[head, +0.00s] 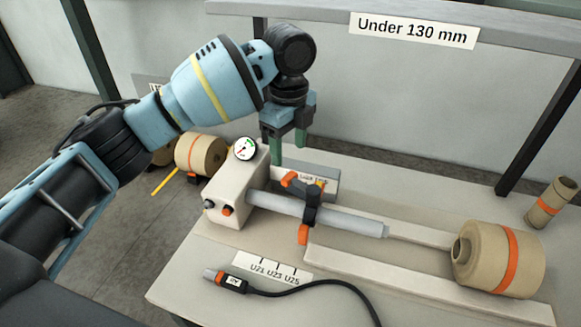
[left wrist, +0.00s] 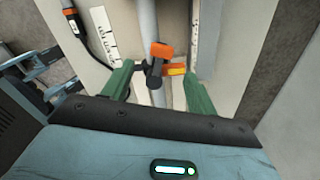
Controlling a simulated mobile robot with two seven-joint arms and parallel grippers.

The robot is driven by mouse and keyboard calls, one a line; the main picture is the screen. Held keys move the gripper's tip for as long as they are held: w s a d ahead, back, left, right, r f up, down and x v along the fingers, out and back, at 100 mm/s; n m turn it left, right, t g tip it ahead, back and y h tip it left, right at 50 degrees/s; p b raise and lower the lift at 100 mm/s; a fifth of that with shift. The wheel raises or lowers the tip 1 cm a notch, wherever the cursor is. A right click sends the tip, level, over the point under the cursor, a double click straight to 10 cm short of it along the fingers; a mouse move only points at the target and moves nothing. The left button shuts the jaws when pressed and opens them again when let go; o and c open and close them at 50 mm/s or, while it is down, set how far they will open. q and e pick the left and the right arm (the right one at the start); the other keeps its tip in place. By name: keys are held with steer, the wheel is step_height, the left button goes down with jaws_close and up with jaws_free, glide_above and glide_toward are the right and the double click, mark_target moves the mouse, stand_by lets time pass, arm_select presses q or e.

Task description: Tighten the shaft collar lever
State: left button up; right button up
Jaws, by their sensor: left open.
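The shaft collar (head: 313,203) is a black clamp around the grey shaft (head: 350,219), with orange parts beside it. One orange piece (head: 303,235) hangs at its front side. In the left wrist view an orange lever (left wrist: 161,50) shows on the black collar (left wrist: 154,76), with a yellow-orange piece to its right. I cannot tell how tight the lever is. My left gripper (head: 287,146) is open and empty, behind and above the shaft, pointing down. Its green fingers (left wrist: 160,88) appear on either side of the collar in the wrist view, apart from it. My right gripper is not in view.
A white box with a gauge (head: 245,149) holds the shaft's left end. A brown roll (head: 498,259) stands at the right. A black cable (head: 310,284) and a label strip (head: 270,267) lie in front. A sign (head: 415,29) hangs on the overhead beam.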

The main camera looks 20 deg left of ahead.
mark_target(289, 175)
arm_select(q)
step_height(289, 175, down, 7)
steer(key=shift+w+f, duration=0.15)
steer(key=shift+f, duration=0.05)
steer(key=shift+c, duration=0.5)
jaws_close()
